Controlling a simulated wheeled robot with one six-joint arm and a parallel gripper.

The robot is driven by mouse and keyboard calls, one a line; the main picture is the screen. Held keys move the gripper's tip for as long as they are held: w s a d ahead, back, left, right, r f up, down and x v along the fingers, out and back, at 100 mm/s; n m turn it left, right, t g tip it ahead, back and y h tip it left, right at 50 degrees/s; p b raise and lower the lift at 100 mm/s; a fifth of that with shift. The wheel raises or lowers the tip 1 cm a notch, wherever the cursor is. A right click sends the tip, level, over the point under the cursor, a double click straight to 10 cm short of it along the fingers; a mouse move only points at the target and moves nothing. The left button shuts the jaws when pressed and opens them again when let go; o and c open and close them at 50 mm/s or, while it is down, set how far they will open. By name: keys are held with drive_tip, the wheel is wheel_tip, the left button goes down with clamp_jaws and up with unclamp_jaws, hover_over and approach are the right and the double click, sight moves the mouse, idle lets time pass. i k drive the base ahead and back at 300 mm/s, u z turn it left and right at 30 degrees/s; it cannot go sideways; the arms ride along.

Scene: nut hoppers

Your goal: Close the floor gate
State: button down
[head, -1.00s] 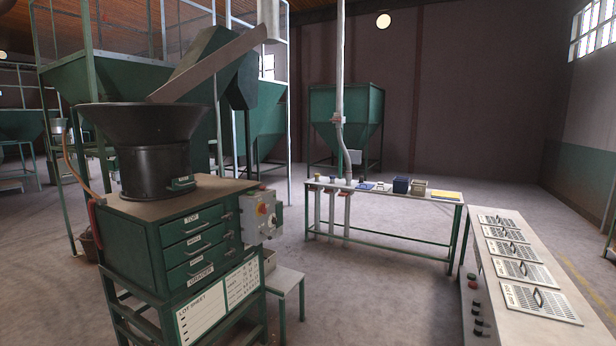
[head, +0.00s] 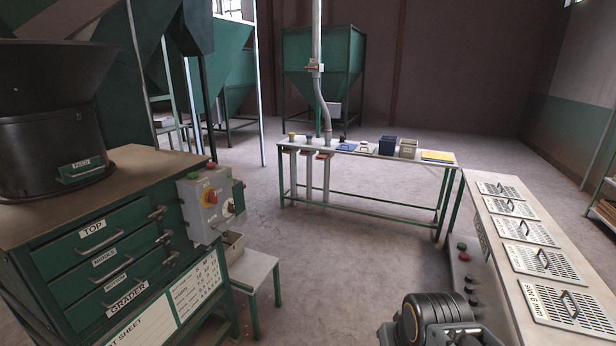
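No label reading "floor gate" is legible from here. A grey vertical pipe (head: 316,25) comes down to the back bench, with a small red-handled gate (head: 315,68) across it. Below the pipe, a grey hose bends down to the bench's left end. Short grey pipes stand under that end, and a small red piece (head: 322,156) shows at the top of one. Whether either gate is open or shut is too small to tell. A dark, rounded part of my arm shows at the bottom right; my gripper's fingers are out of view.
The green grader cabinet (head: 100,240) with a black hopper (head: 52,150) and control box (head: 210,200) stands close at left, a low stool (head: 255,270) beside it. The back bench (head: 400,153) holds small boxes. A grated table (head: 505,260) runs along the right. Floor between is clear.

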sight(321, 157)
drive_tip(key=i, duration=5.5)
drive_tip(key=u, duration=1.55)
drive_tip(key=i, duration=1.65)
drive_tip(key=z, duration=0.1)
